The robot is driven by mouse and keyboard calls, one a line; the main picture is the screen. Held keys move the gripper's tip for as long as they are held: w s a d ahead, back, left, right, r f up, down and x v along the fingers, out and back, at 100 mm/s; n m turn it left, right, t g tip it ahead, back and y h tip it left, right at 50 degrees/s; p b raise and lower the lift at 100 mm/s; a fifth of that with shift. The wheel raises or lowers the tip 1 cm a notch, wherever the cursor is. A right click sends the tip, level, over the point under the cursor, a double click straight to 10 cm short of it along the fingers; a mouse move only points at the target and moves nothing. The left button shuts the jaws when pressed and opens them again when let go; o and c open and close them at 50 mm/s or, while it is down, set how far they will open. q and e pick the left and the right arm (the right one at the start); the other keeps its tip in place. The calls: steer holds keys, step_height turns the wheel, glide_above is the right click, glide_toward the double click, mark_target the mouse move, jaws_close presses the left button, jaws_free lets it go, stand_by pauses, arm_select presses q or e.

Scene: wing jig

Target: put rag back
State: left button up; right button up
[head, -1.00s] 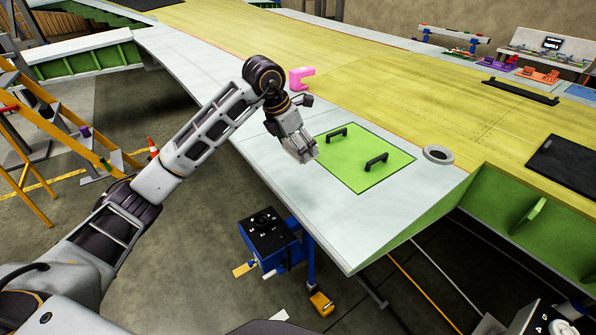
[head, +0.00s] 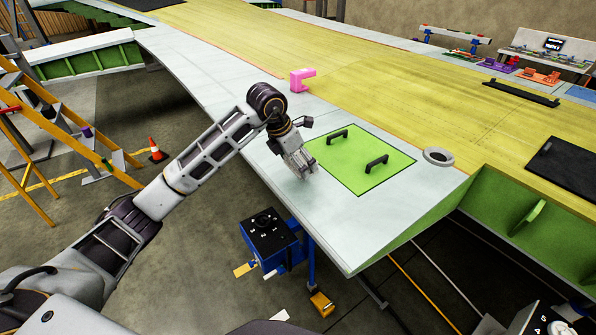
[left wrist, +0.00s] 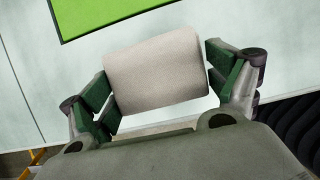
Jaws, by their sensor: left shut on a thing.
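My left gripper (head: 304,172) is over the white wing surface (head: 330,212), just left of the green panel (head: 350,178). In the left wrist view, my left gripper (left wrist: 160,85) is shut on a pale grey-beige block-like piece, the rag (left wrist: 155,70), which sits between its two fingers. In the head view the rag is too small and hidden to tell apart from the fingers. I cannot tell whether the rag touches the wing. The green panel also shows in the left wrist view (left wrist: 95,14). My right gripper is in neither view.
The green panel has two black handles (head: 377,163). A blue machine (head: 270,238) stands below the wing edge.

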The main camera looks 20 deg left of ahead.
arm_select(q)
steer(key=shift+f+p, duration=0.35)
steer(key=shift+f, duration=1.6)
steer(key=shift+f, duration=0.15)
steer(key=o, duration=0.8)
steer(key=shift+c, duration=0.2)
steer(key=shift+r, duration=0.2)
steer(key=b+v, duration=0.1)
steer(key=v, duration=1.1)
steer(key=shift+b, duration=0.4)
